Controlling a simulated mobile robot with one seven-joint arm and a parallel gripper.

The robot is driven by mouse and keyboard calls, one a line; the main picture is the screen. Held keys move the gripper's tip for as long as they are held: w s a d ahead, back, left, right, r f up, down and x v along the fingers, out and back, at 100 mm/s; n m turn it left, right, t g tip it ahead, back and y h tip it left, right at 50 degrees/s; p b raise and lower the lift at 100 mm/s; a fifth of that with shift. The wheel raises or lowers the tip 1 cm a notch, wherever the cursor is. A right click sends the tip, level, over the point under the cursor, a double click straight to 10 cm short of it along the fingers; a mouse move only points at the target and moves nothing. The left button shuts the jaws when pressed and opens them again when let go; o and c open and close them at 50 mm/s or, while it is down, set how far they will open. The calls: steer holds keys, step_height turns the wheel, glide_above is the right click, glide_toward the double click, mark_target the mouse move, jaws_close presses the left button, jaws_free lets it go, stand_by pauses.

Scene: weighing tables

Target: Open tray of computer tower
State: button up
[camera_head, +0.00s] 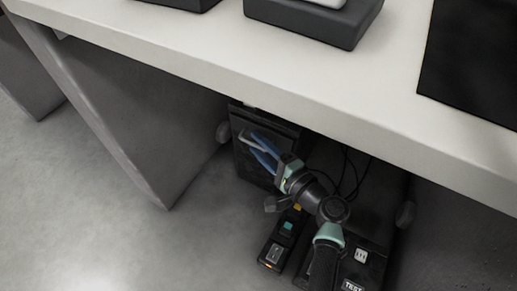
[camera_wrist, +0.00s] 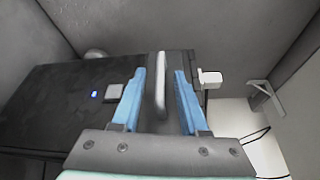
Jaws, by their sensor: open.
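The dark computer tower (camera_head: 243,170) stands under the table in the head view. In the wrist view its dark face (camera_wrist: 50,110) shows a small blue light (camera_wrist: 95,95) and a grey square button (camera_wrist: 114,91). A light grey bar handle (camera_wrist: 160,88) stands out from it, taken to be the tray's handle. My gripper (camera_head: 257,148) is at the tower in the head view. Its blue fingers are open in the wrist view (camera_wrist: 160,74), one on each side of the handle, with gaps visible. Whether the tray is out at all cannot be told.
The white tabletop (camera_head: 200,55) overhangs my arm and the tower. A grey side panel (camera_head: 130,125) stands left of the tower. Thin black cables (camera_head: 355,178) hang behind my arm. A white bracket (camera_wrist: 264,95) is at the right in the wrist view. Floor at left is clear.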

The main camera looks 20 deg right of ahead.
steer(key=shift+w+a, duration=0.1)
steer(key=shift+w, duration=0.15)
jaws_close()
stand_by(1.4)
